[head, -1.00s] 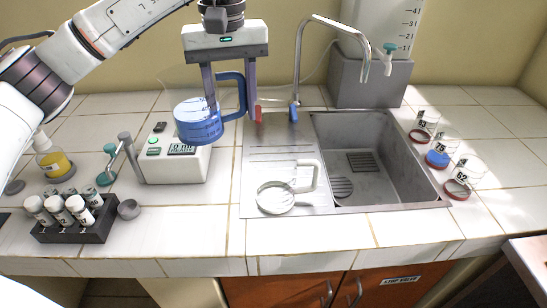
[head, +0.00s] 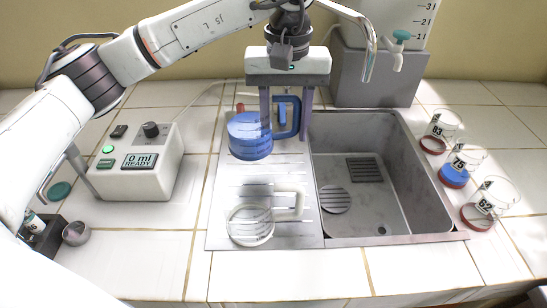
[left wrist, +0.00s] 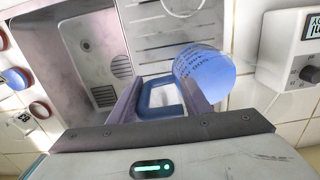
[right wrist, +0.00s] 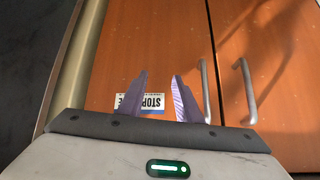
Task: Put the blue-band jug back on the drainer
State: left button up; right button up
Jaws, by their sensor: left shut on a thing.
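The blue-band jug (head: 249,137) is blue with a blue handle. My right gripper (right wrist: 160,98) is open and empty, low in front of the orange cabinet doors.
A clear jug with a white handle (head: 250,225) stands on the drainer's front part. The sink basin (head: 375,205) is right of the drainer. A dispenser reading 0 ml READY (head: 140,165) stands left. Several numbered beakers, including 75 (head: 456,172), stand right. A tap (head: 368,50) rises behind.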

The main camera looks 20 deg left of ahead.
aim_at(286, 97)
pick_arm(q)
jog(key=f, duration=0.2)
jog(key=shift+s+f, duration=0.2)
jog(key=shift+f, duration=0.15)
jog(key=shift+w+f, duration=0.1)
jog(key=shift+f, duration=2.15)
jog(key=shift+f, duration=0.1)
jog(key=o, duration=1.6)
jog(key=shift+f, duration=0.1)
jog(key=shift+c, duration=0.2)
notch_tip(286, 97, up, 12)
jog(key=shift+r, duration=0.2)
